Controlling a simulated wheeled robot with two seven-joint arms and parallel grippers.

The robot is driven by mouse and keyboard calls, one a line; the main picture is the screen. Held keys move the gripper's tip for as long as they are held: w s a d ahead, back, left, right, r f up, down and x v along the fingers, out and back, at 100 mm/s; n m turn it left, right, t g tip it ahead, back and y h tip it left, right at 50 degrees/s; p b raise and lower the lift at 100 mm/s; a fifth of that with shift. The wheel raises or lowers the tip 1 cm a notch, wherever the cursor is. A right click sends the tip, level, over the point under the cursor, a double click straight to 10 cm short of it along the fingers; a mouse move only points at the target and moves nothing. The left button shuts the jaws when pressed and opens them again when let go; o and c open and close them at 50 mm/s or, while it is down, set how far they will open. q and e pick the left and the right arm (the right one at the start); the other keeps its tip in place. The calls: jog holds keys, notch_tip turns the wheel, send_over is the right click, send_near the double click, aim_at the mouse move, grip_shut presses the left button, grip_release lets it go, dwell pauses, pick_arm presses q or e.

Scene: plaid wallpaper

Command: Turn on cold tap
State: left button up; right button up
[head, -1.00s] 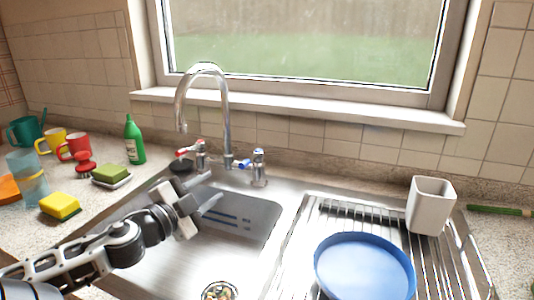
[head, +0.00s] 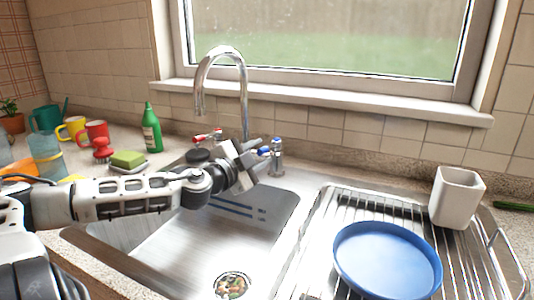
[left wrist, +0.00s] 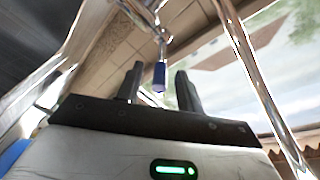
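The cold tap is the blue-marked tap (head: 277,158) to the right of the tall curved spout (head: 243,85). Its blue handle (head: 264,151) points left, and it also shows as a blue tip (left wrist: 159,77) in the left wrist view. My left gripper (head: 258,151) is at the blue handle. In the left wrist view its two fingers stand apart, one on each side of the blue tip; I cannot tell whether they touch it. My right gripper is not in view.
The metal sink (head: 170,245) lies below my left arm. A blue plate (head: 388,262) and a white cup (head: 457,197) stand on the drainer at right. A green bottle (head: 151,130), a sponge and several mugs stand on the left counter.

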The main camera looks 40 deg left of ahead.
aim_at(266, 149)
pick_arm(q)
jog(key=shift+w+r, duration=0.1)
jog(key=shift+w, duration=0.5)
jog(key=shift+w+a+r, duration=0.1)
jog(key=shift+w+a, duration=0.05)
jog(key=shift+w, duration=0.1)
jog(key=shift+w+a, duration=0.15)
jog(key=shift+w, duration=0.35)
jog(key=shift+w+p, duration=0.35)
jog(key=shift+w, duration=0.25)
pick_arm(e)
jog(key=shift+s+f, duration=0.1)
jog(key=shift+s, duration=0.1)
pick_arm(q)
jog(key=shift+f, duration=0.2)
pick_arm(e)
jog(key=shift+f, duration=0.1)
